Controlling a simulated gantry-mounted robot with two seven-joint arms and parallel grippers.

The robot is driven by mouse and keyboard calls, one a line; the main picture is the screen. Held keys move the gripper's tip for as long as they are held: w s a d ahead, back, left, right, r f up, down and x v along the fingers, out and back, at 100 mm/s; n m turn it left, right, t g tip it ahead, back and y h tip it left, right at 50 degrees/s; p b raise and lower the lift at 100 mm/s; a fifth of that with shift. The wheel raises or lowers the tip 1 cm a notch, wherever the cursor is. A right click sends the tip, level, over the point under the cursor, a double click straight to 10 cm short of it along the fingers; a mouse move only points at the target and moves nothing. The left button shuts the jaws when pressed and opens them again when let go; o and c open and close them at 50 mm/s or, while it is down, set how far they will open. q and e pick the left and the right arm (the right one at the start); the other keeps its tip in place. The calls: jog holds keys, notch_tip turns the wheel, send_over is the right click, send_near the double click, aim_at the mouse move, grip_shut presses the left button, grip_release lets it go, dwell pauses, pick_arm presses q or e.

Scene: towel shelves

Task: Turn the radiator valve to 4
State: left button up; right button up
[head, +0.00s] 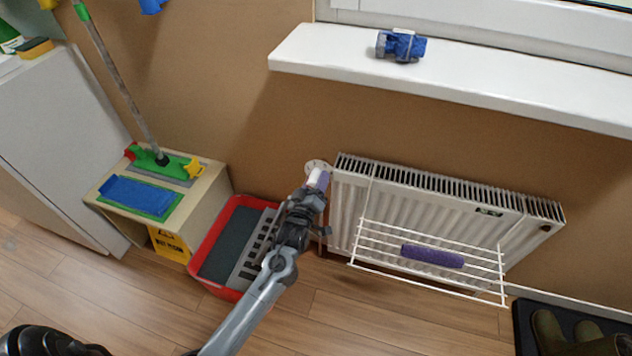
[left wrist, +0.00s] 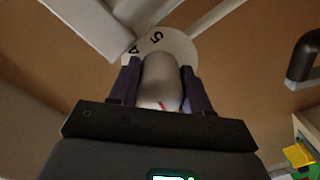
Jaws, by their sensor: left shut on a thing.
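The radiator valve has a white dial disc (head: 318,165) at the left end of the white radiator (head: 440,215). In the left wrist view the dial disc (left wrist: 172,41) shows a "5" and part of another digit, likely a "4", to its left. My left gripper (head: 318,182) has its fingers on both sides of the pale valve knob (left wrist: 161,80) and is shut on it. A red mark shows low on the knob in the left wrist view; which number it lines up with I cannot tell. My right gripper is not in view.
A white wire rack (head: 358,256) with a purple roll (head: 432,255) hangs on the radiator's front. A red tray (head: 205,277) and a wooden box (head: 215,180) with a mop stand left of my arm. A white sill (head: 500,75) juts out above, holding a blue item (head: 405,46).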

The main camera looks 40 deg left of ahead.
pick_arm(q)
jog(key=shift+r+m+p, duration=0.2)
jog(key=shift+m+p, duration=0.4)
jog(key=shift+p, duration=0.4)
jog(key=m+p, duration=0.5)
jog(key=p, duration=0.1)
jog(key=m+p, duration=0.3)
jog(key=shift+m, duration=0.3)
jog(key=m+p, duration=0.1)
jog(key=m, duration=0.1)
jog(key=shift+a+m+p, duration=0.1)
jog(key=shift+m+p, duration=0.25)
jog(key=shift+m, duration=0.05)
jog(key=m+p, duration=0.2)
jog(key=m, duration=0.1)
jog(key=shift+f+m, duration=0.1)
jog(key=shift+m, duration=0.2)
jog(key=m+p, duration=0.2)
jog(key=m, duration=0.2)
jog(key=shift+m, duration=0.3)
jog(key=m+p, duration=0.1)
jog(key=m, duration=0.4)
jog(key=shift+s+m+p, duration=0.1)
jog(key=shift+m+p, duration=0.55)
jog(key=shift+m, duration=1.35)
jog(key=shift+f, duration=0.1)
